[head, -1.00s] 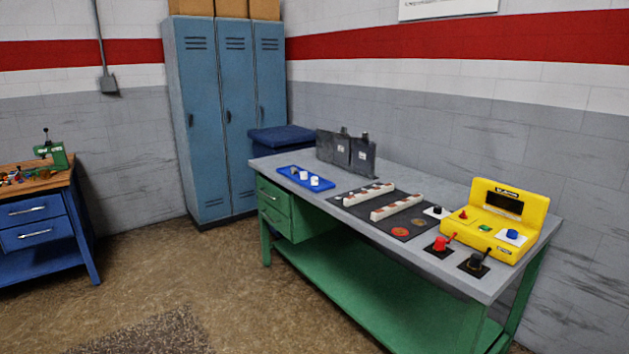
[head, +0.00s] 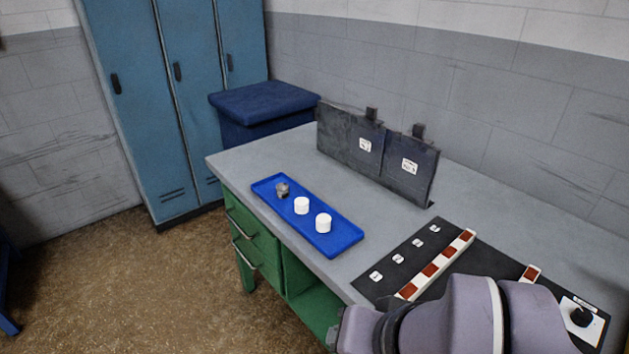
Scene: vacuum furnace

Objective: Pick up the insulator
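Two short white cylinders that look like insulators stand upright on a blue tray (head: 345,241) near the left end of the grey-topped bench. One white cylinder (head: 302,205) is at the tray's middle, and the other white cylinder (head: 323,222) is just right of it and nearer. A small dark grey piece (head: 283,190) sits at the tray's far left end. The frames do not show which one the task means. Links of my arm show at the bottom right, over the bench's front, clear of the tray. My gripper is not visible.
Two dark upright panels (head: 375,155) stand at the bench's back. A black mat (head: 370,288) with small white labels and a white strip with red-brown squares (head: 437,264) lies right of the tray. Blue lockers (head: 125,90) and a blue box (head: 262,100) stand behind. Bench top (head: 250,158) around the tray is clear.

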